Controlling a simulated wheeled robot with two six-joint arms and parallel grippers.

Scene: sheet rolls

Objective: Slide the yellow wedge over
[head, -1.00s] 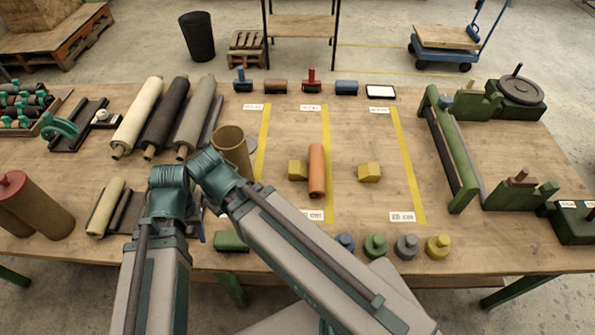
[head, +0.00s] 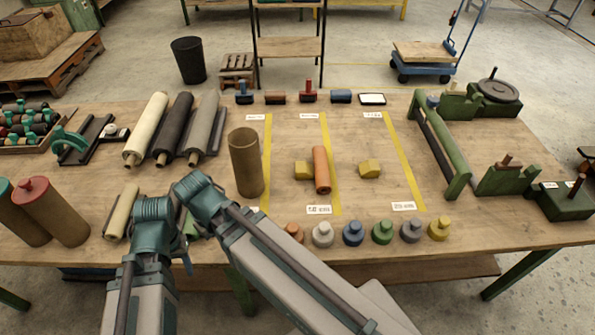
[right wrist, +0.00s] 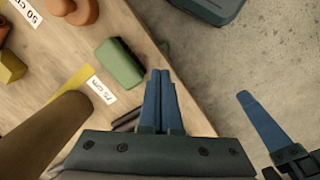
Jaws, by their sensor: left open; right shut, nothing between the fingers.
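Two yellow wedges lie on the wooden table in the head view. The left wedge (head: 303,170) sits against the left side of an orange roll (head: 321,170). The right wedge (head: 369,170) stands apart from the roll, with a gap of bare table. A yellow wedge (right wrist: 11,66) also shows at the left edge of the right wrist view. My right gripper (right wrist: 160,74) is shut and empty near the table's front edge; my arm hides it in the head view. My left gripper (head: 187,264) is open and empty at the front edge, far left of the wedges.
A brown tube (head: 246,162) stands upright between my arms and the left wedge. A green block (right wrist: 120,63) lies near my right gripper. Several coloured knobs (head: 353,233) line the front edge. Yellow strips (head: 402,165) cross the table. A green roller frame (head: 440,148) stands at right.

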